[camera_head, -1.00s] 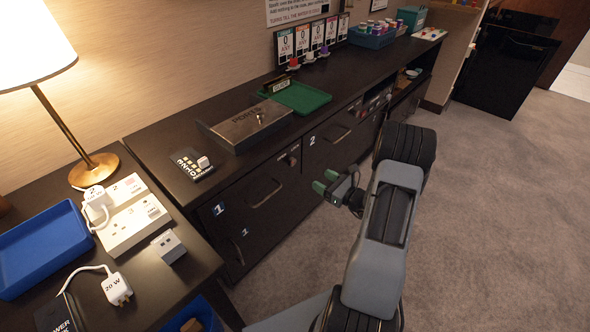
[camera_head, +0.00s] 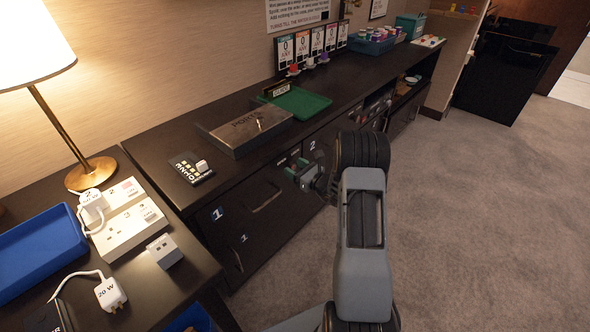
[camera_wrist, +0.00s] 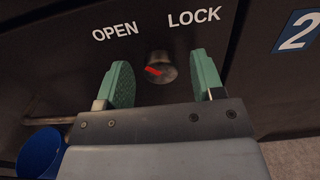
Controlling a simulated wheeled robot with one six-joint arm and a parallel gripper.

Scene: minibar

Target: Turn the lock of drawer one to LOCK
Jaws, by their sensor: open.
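Drawer one (camera_head: 245,200), dark with a blue "1" label, is in the cabinet front in the head view. In the wrist view its lock knob (camera_wrist: 161,66) is a small round metal knob below the words OPEN (camera_wrist: 115,31) and LOCK (camera_wrist: 194,17). Its red mark points up and left, towards the OPEN side. My gripper (camera_wrist: 160,80) is open and empty, with green fingers to the left and right of the knob and gaps between. It also shows at the drawer's upper right in the head view (camera_head: 297,171), where it hides the knob.
A drawer handle (camera_wrist: 48,121) and a blue bin (camera_wrist: 40,152) show at the wrist view's left. A blue "2" label (camera_wrist: 298,34) is at its right. A metal box (camera_head: 245,131) and a green tray (camera_head: 298,102) stand on the cabinet top. The carpet at right is clear.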

